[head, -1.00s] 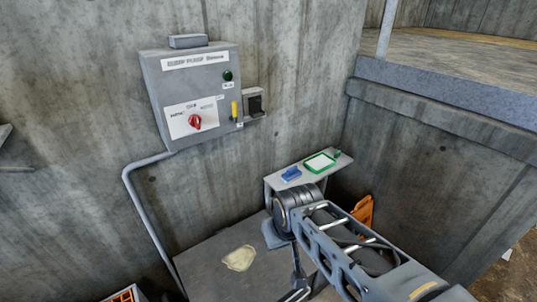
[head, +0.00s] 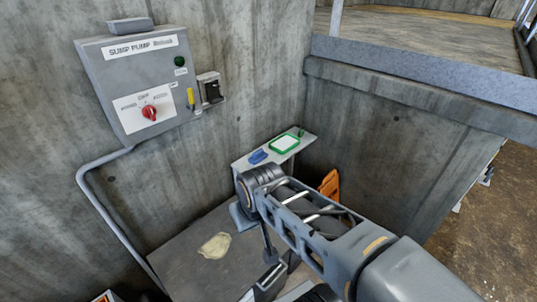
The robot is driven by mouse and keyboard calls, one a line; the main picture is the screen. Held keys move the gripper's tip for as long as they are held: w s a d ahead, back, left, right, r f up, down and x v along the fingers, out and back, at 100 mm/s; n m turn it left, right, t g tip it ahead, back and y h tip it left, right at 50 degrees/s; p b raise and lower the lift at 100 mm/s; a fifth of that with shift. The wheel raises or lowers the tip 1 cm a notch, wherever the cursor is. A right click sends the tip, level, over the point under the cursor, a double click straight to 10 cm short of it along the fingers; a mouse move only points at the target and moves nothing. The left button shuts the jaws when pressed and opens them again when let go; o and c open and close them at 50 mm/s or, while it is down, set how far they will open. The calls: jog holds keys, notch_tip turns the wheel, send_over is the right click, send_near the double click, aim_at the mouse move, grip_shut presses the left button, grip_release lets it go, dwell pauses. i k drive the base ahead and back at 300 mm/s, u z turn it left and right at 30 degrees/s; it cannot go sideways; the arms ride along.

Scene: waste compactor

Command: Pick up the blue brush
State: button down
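The blue brush (head: 258,156) is a small blue object lying on a narrow grey shelf (head: 300,146) against the concrete wall. It lies at the left part of the shelf, just left of a green-rimmed white tray (head: 285,144). My arm reaches in from the lower right, and its round joint shows just below the brush in the picture, not visibly touching it. Beyond that joint my arm bends down toward the bottom of the view. My gripper's fingers cannot be made out there, so I cannot tell whether they are open or shut.
A grey sump pump control box (head: 137,80) with a red knob hangs on the left wall, with a conduit (head: 108,217) below it. A pale yellowish patch (head: 215,245) lies on the grey surface below. An orange object (head: 329,185) stands right of the shelf.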

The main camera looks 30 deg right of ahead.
aim_at(260, 157)
jog(key=k, duration=0.5)
jog(key=z, duration=2.25)
jog(key=i, duration=1.85)
jog(key=u, duration=2.75)
jog(key=i, duration=0.5)
jog(key=u, duration=0.05)
